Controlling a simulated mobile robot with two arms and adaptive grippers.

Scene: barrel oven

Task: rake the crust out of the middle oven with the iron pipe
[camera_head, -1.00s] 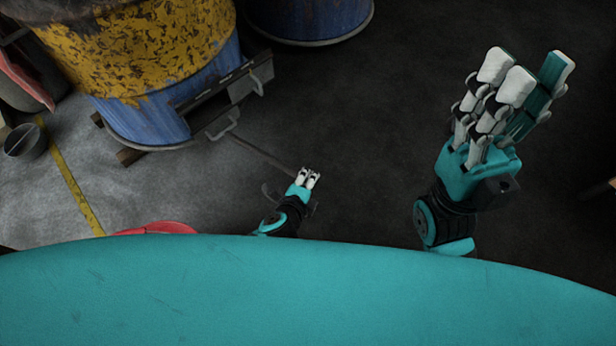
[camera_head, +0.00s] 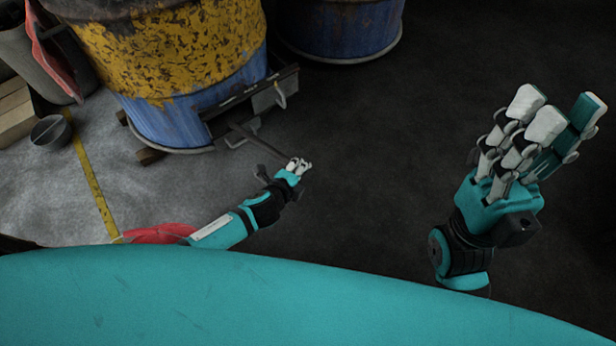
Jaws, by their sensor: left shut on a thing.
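The iron pipe (camera_head: 252,136) is a thin dark rod. My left gripper (camera_head: 298,164) is shut on its near end. The pipe runs up and left from the gripper to the low opening of the yellow and blue barrel oven (camera_head: 180,50); its far end is hidden there. A dark metal door with a handle (camera_head: 270,97) stands out at the opening's right side. The crust is not visible. My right gripper (camera_head: 545,125) is open and empty, well to the right of the oven, with its fingers pointing up in the picture.
Another blue barrel (camera_head: 340,28) stands at the top, right of the oven. A dark bowl (camera_head: 50,132) and a brown box (camera_head: 15,112) are at the left, near a yellow floor line (camera_head: 92,185). A red object (camera_head: 160,233) is below. Dark floor between the grippers is clear.

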